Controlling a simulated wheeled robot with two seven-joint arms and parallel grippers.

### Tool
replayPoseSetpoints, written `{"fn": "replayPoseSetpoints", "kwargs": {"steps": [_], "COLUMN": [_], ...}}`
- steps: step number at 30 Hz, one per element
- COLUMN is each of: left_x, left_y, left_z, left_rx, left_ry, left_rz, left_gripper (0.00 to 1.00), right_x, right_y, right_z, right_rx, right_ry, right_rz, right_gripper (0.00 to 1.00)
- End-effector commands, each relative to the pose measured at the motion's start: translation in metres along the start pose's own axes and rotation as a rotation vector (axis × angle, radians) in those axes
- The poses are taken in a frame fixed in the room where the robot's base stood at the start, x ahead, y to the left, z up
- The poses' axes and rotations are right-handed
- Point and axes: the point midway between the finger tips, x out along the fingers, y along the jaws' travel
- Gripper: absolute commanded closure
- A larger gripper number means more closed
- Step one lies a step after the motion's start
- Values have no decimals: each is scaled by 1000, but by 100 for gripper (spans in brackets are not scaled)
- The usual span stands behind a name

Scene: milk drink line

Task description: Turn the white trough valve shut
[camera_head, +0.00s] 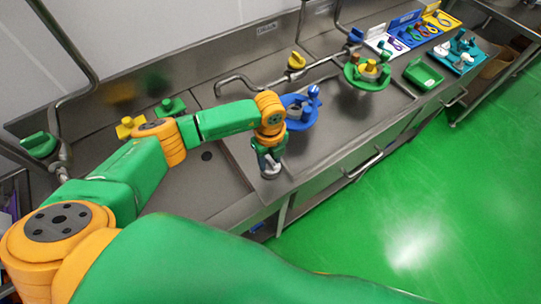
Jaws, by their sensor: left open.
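My left gripper (270,169) points down at the front edge of the steel counter, near its middle. It is open. A small whitish piece shows at its fingertips, partly hidden by the gripper and wrist. I cannot tell whether it is the white trough valve or whether the fingers touch it. No other white valve handle is clear in this view. A yellow valve handle (297,60) sits on the pipe at the back wall, a blue valve handle (356,35) farther right, and a green valve handle (39,145) at the far left. My right gripper is out of view.
A blue round holder (300,122) with items stands just right of my left wrist. A green round holder (368,85), a green tray (423,74) and a teal tray (474,58) stand farther right. The green floor (420,200) in front is clear.

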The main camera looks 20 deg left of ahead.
Motion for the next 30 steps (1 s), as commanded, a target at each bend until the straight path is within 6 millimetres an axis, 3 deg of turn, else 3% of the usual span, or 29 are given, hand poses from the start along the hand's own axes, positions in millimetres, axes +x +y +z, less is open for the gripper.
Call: {"fn": "replayPoseSetpoints", "kwargs": {"steps": [8,13,14,30], "left_x": [6,6,6,7], "left_y": [0,0,0,-1], "left_z": [0,0,0,0], "left_rx": [1,1,1,105], "left_ry": [0,0,0,1], "left_rz": [-1,-1,-1,-3], "left_gripper": [54,97,100,100], "right_x": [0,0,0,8], "right_y": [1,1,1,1], "right_z": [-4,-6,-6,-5], "right_rx": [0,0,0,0], "right_ry": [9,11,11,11], "right_rz": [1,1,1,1], "right_gripper": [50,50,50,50]}}
